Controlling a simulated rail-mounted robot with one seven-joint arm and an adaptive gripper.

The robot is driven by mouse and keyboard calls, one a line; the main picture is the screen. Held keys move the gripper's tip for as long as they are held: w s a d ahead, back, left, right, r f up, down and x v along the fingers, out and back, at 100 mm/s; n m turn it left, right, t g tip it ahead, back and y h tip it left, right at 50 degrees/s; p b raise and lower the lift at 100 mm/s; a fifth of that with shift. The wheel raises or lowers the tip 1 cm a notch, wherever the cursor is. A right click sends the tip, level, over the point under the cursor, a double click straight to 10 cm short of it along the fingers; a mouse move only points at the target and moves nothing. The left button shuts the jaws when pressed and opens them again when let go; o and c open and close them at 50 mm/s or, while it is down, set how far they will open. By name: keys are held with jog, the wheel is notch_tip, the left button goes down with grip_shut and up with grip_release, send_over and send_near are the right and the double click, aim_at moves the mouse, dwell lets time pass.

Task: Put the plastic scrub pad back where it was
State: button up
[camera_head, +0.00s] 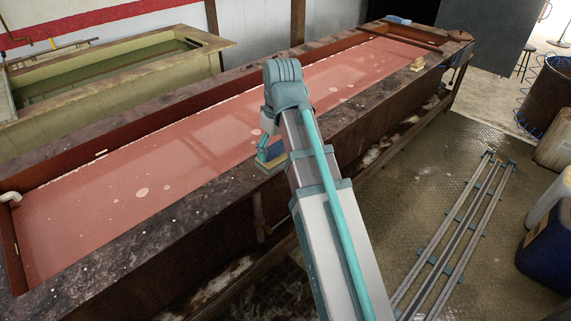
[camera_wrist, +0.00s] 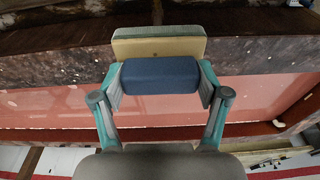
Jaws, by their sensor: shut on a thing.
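The plastic scrub pad (camera_wrist: 160,46) appears as a blue block with a wider pale yellow layer and a grey-green face behind it. My gripper (camera_wrist: 160,78) is shut on the blue part, with one teal finger on each side. In the head view my gripper (camera_head: 270,147) points down at the near rim of the long tank, and the pad (camera_head: 271,163) shows low at the fingers, at the rim's inner edge. My arm hides part of it. I cannot tell whether the pad touches the rim.
The long tank (camera_head: 205,205) holds reddish liquid with pale floating spots. A small yellowish object (camera_head: 417,64) stands on the near rim farther back. A pale blue item (camera_head: 398,20) lies at the far end. A greenish tank (camera_head: 110,78) stands behind. Containers (camera_head: 549,240) stand at right.

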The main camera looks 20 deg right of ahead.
jog(key=shift+w+a, duration=0.1)
jog(key=shift+w, duration=0.1)
jog(key=shift+w+a+f+p, duration=0.1)
jog(key=shift+w+f+p, duration=0.65)
jog(key=shift+w+f, duration=1.2)
jog(key=shift+w+a+f+p, duration=0.1)
jog(key=shift+w+f+p, duration=0.9)
jog(key=shift+w, duration=1.5)
jog(key=shift+w+f+p, duration=0.45)
jog(key=shift+w+f, duration=1.5)
jog(key=shift+w, duration=0.25)
jog(key=shift+f+p, duration=0.35)
jog(key=shift+f, duration=1.3)
jog(key=shift+f, duration=0.15)
jog(key=o, duration=1.2)
